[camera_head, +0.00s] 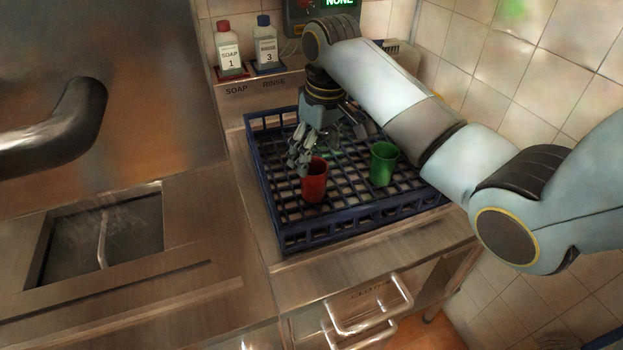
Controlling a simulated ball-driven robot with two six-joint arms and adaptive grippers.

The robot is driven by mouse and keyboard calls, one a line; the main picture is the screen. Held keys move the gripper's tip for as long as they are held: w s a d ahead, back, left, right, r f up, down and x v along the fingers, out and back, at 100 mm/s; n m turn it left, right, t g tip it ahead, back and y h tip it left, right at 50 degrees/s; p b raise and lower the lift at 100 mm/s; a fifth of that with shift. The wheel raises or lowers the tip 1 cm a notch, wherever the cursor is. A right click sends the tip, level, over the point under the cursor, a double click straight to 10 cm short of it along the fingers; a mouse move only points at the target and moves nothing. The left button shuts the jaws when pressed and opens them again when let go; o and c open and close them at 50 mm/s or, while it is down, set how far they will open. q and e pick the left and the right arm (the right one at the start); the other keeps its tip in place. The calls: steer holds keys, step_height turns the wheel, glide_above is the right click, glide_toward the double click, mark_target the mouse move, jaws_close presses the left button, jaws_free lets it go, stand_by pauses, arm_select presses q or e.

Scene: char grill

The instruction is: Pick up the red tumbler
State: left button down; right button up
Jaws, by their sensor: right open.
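The red tumbler (315,184) stands upright in a dark blue grid rack (365,218), left of a green tumbler (383,164). My right gripper (300,165) points down just behind and left of the red tumbler's rim. It is open, with nothing seen between its fingers. I cannot tell whether a finger touches the rim. A clear glass (331,132) seems to stand in the rack behind, partly hidden by the gripper. My left gripper is not in view.
Soap (229,49) and rinse (266,46) bottles stand on a ledge behind the rack. A steel machine with a bar handle (60,128) is at the left. A tiled wall (500,80) closes the right side. A drawer handle (372,305) juts out below the counter.

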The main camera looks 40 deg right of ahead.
mark_target(314, 171)
steer(key=f, duration=0.3)
steer(key=f+p, duration=0.1)
steer(key=f, duration=0.1)
steer(key=shift+w+a+f, duration=0.1)
steer(key=shift+w+a, duration=0.05)
steer(key=shift+a, duration=0.1)
steer(key=shift+f, duration=0.55)
steer(key=c, duration=0.4)
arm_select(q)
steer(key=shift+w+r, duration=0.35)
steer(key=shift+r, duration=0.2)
arm_select(e)
steer(key=c, duration=0.9)
steer(key=shift+r, duration=0.1)
